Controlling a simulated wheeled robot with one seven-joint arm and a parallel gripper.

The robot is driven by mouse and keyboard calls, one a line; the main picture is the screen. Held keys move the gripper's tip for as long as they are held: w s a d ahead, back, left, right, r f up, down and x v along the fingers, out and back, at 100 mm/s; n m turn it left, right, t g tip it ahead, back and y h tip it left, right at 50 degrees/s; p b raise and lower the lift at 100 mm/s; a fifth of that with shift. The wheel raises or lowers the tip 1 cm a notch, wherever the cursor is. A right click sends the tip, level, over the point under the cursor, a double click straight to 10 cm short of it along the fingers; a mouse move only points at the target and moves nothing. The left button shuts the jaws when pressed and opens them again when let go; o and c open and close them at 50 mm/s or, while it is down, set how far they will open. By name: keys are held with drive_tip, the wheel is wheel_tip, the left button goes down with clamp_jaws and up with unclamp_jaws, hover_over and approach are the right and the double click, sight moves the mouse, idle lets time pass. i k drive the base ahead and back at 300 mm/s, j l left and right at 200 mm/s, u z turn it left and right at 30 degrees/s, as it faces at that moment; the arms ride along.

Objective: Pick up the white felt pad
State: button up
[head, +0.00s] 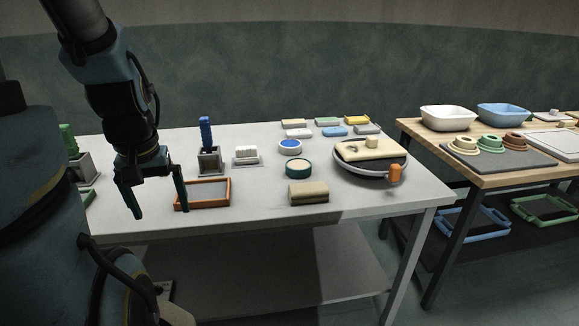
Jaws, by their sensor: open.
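A flat white pad (299,132), which looks like the white felt pad, lies at the back of the grey-white table in the head view. It is in the front row of a small group of pads, left of a blue pad (335,132). My gripper (160,211) is open and empty at the left, pointing down near the table's front edge. It is well to the left of the white pad and nearer to me, apart from it. The pad is fully in view.
An orange-framed tray (204,208) stands just right of my gripper. A holder with a blue handle (206,135), a white ribbed block (246,152), round dishes (298,168) and a tan block (308,193) stand between. A round turntable (370,176) is at right.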

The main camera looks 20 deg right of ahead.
sight(246, 154)
drive_tip(key=l+u, duration=0.1)
drive_tip(key=u, duration=0.25)
drive_tip(key=l+u, duration=0.15)
drive_tip(key=u, duration=0.2)
drive_tip(key=k+l+u, duration=0.2)
drive_tip(key=l, duration=0.2)
drive_tip(key=l+u, duration=0.2)
drive_tip(key=l, duration=0.2)
drive_tip(key=k+l+u, duration=0.2)
drive_tip(key=l, duration=0.9)
drive_tip(key=i+u, duration=0.05)
